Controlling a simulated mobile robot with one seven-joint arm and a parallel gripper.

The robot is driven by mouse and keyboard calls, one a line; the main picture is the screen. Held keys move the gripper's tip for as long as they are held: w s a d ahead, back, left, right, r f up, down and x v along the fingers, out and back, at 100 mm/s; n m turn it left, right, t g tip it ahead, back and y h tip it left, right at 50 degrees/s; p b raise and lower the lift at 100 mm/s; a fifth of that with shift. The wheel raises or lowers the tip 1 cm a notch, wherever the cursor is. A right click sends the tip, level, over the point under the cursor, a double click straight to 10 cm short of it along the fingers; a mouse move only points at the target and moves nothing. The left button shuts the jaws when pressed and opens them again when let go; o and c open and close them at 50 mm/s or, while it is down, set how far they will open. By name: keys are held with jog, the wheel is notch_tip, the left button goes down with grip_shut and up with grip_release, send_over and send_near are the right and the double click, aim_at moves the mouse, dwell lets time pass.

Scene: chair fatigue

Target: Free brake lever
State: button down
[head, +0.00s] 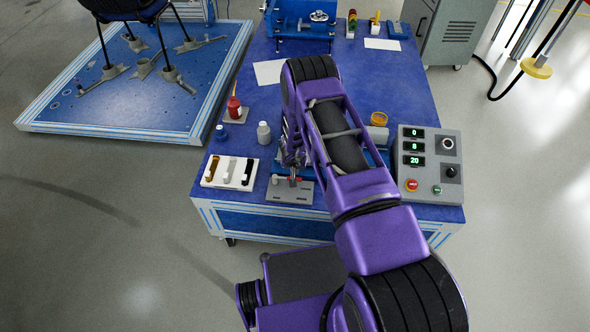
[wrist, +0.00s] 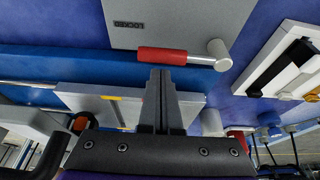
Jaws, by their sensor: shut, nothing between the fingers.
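The brake lever (wrist: 175,57) has a red grip and a silver rod ending in a round knob at its right in the wrist view. It is mounted at a grey plate (wrist: 190,18) with a dark word printed on it, upside down in this view and seeming to read "LOCKED".
A white tray with dark and brown tools (head: 229,172) lies left of the plate. A control box (head: 430,164) with green displays stands at the right. A chair (head: 125,10) stands on a platform.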

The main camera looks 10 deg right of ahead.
jog(key=shift+s+a+m+h, duration=0.1)
jog(key=shift+s+m+h, duration=0.2)
jog(key=shift+s+m, duration=0.4)
jog(key=shift+s+a+m+p, duration=0.15)
jog(key=shift+s+m+p, duration=0.2)
jog(key=shift+m, duration=0.45)
jog(key=s+m, duration=0.1)
jog(key=s+a+m+g+h, duration=0.1)
jog(key=m, duration=0.1)
jog(key=shift+f+b, duration=0.1)
jog(key=shift+b, duration=0.3)
jog(key=m, duration=0.1)
jog(key=s+a+m+g+b, duration=0.1)
jog(key=m, duration=0.1)
jog(key=shift+s+a+m+h, duration=0.15)
jog(key=shift+a+m+h, duration=0.15)
jog(key=shift+h, duration=0.1)
jog(key=shift+s+a+m+g+b, duration=0.25)
jog(key=shift+a+m+g, duration=0.1)
jog(key=shift+m, duration=0.35)
jog(key=shift+s+a+m+g+b, duration=0.25)
jog(key=shift+a+m, duration=0.1)
jog(key=shift+m, duration=0.35)
